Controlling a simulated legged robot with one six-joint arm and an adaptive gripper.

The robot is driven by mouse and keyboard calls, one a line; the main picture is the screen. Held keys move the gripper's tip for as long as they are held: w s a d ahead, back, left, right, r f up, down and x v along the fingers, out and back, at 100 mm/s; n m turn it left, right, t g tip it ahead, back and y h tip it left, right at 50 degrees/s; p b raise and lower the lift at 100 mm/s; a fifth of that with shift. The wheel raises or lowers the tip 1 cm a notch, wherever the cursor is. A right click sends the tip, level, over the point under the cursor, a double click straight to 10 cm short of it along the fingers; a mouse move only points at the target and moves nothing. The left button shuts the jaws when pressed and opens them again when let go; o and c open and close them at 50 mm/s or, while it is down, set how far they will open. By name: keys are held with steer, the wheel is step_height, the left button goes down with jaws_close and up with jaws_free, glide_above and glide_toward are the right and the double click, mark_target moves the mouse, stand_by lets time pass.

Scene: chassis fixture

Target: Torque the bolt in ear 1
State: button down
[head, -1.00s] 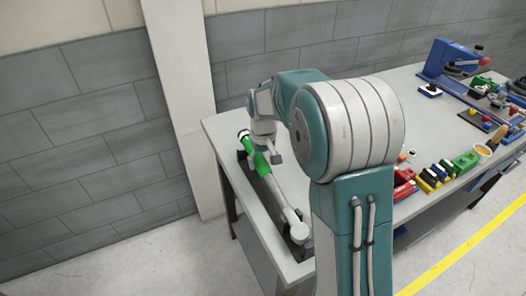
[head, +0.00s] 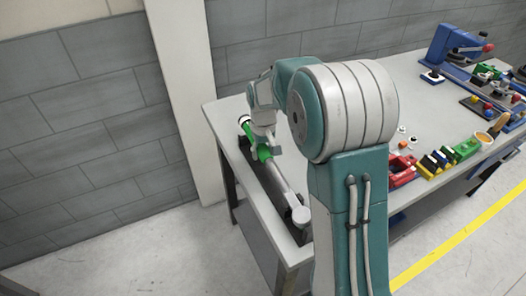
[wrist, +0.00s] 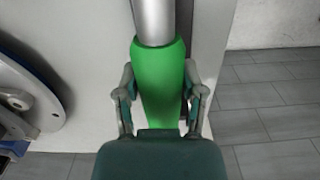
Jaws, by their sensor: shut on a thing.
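A torque wrench with a green handle (head: 264,153) and a grey metal shaft (head: 281,186) lies along the left end of the bench, its head (head: 300,215) toward the near edge. My gripper (head: 266,146) is at the green handle. In the wrist view the fingers of my gripper (wrist: 162,100) are shut on the green handle (wrist: 158,65), one on each side, and the shaft (wrist: 154,20) runs out at the top. The bolt and ear 1 cannot be made out; my arm hides part of the bench.
A dark cradle (head: 243,124) runs under the wrench. A blue stand (head: 440,48) and several small coloured parts and blocks (head: 435,162) fill the bench's right side. A wall stands close on the left.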

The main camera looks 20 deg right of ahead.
steer(key=shift+r, duration=3.5)
